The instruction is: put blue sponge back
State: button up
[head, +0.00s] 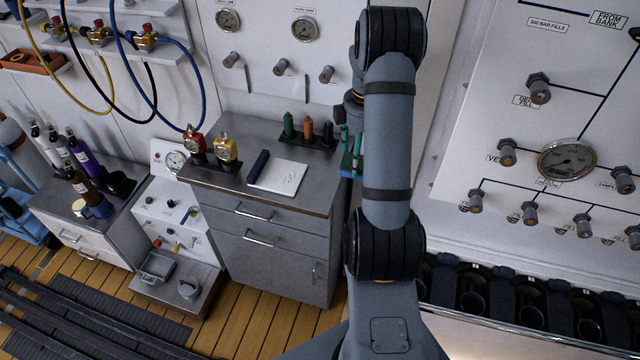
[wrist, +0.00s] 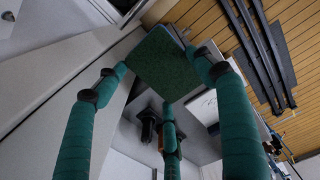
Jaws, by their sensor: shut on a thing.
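The blue sponge shows in the wrist view as a square with a dark green face (wrist: 157,62) toward the camera and a thin bluish-grey edge. My gripper (wrist: 163,75) has green-wrapped fingers, two at the sponge's left and right sides and a third below it in the picture. It is shut on the sponge. In the head view my gripper (head: 351,148) is partly hidden behind my arm, just right of the steel cabinet top. A blue and green bit of the sponge (head: 347,163) shows there, apart from the counter's right edge as far as I can tell.
The steel cabinet (head: 270,225) bears a dark rack (head: 307,137) with green, orange and dark bottles, a paper with a dark roll (head: 259,167), and red and yellow gauges (head: 227,148). A gauge panel (head: 560,110) stands at right above a row of dark holders (head: 500,297).

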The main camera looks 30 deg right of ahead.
jog(key=w+a+f+p, duration=0.1)
jog(key=w+a+f, duration=0.1)
jog(key=a, duration=0.1)
jog(key=w+a+f+p, duration=0.2)
jog(key=a, duration=0.1)
jog(key=w+a+f+p, duration=0.1)
jog(key=a+f, duration=0.1)
jog(key=a, duration=0.1)
jog(key=shift+w+a+f, duration=0.3)
jog(key=shift+w+f, duration=0.05)
jog(key=shift+w, duration=0.05)
jog(key=shift+f+p, duration=1.15)
jog(key=shift+f, duration=0.9)
jog(key=o, duration=1)
jog(key=shift+c, duration=0.2)
jog(key=shift+o, duration=0.2)
jog(key=shift+w+r+b, duration=0.1)
jog(key=shift+r+b, duration=0.2)
jog(key=shift+r, duration=0.25)
notch_tip(320, 180, up, 11)
jog(key=b, duration=0.2)
jog(key=shift+b, duration=0.3)
